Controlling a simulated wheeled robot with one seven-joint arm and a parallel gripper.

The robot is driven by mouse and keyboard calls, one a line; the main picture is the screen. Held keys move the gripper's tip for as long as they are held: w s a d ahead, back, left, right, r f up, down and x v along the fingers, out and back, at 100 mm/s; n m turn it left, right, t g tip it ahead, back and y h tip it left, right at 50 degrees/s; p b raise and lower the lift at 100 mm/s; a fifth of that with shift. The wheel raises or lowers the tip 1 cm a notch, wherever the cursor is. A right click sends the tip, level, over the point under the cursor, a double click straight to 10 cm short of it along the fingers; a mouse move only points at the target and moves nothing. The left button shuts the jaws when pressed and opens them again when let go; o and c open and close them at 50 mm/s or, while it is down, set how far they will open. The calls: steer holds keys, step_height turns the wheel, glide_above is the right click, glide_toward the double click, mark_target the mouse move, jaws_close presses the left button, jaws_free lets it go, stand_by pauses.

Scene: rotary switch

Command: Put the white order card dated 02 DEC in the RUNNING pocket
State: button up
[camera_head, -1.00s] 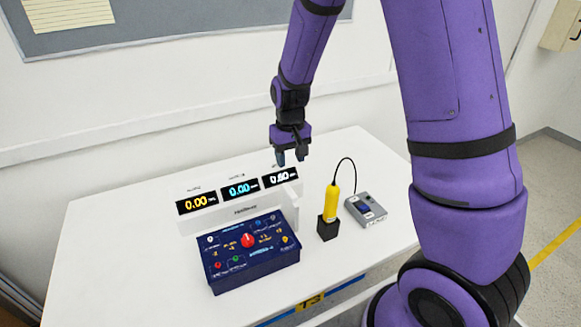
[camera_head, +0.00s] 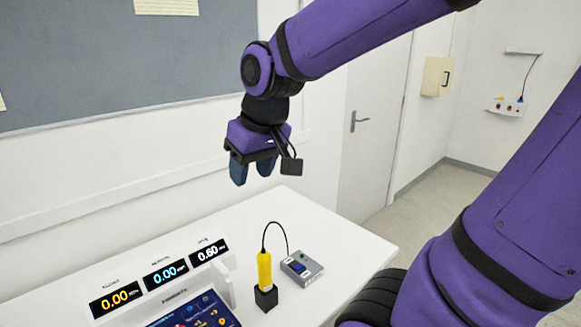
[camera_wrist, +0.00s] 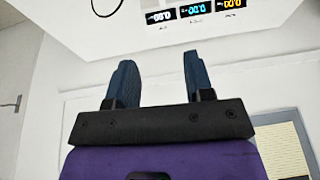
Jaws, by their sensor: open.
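My gripper (camera_head: 252,172) is open and empty, raised above the back of the white table and in front of the wall. Its two dark blue fingers also show apart in the wrist view (camera_wrist: 158,82), with nothing between them. I see no white order card dated 02 DEC and no pocket marked RUNNING in either view now. Pale paper sheets hang on the grey board (camera_head: 120,70), one cut off at the top of the head view (camera_head: 167,6); no writing on them can be read.
A door (camera_head: 375,120) and a beige wall box (camera_head: 437,76) are at right.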

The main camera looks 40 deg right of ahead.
steer(key=s+r+t, duration=0.1)
steer(key=s+r, duration=0.2)
steer(key=s, duration=0.6)
steer(key=shift+d+r+t+h, duration=0.15)
steer(key=shift+d+t+h, duration=0.1)
steer(key=shift+t+h, duration=0.05)
steer(key=shift+o, duration=0.5)
steer(key=shift+s, duration=0.3)
steer(key=g, duration=0.5)
glide_above(219, 265)
step_height(219, 265, down, 28)
steer(key=f, duration=0.5)
steer(key=shift+w+d+f, duration=0.15)
steer(key=shift+d+f, duration=0.1)
steer(key=shift+f, duration=0.15)
steer(key=shift+s+a+f, duration=0.1)
steer(key=shift+f, duration=1.2)
steer(key=shift+s+a+f, duration=0.1)
steer(key=shift+f, duration=1.2)
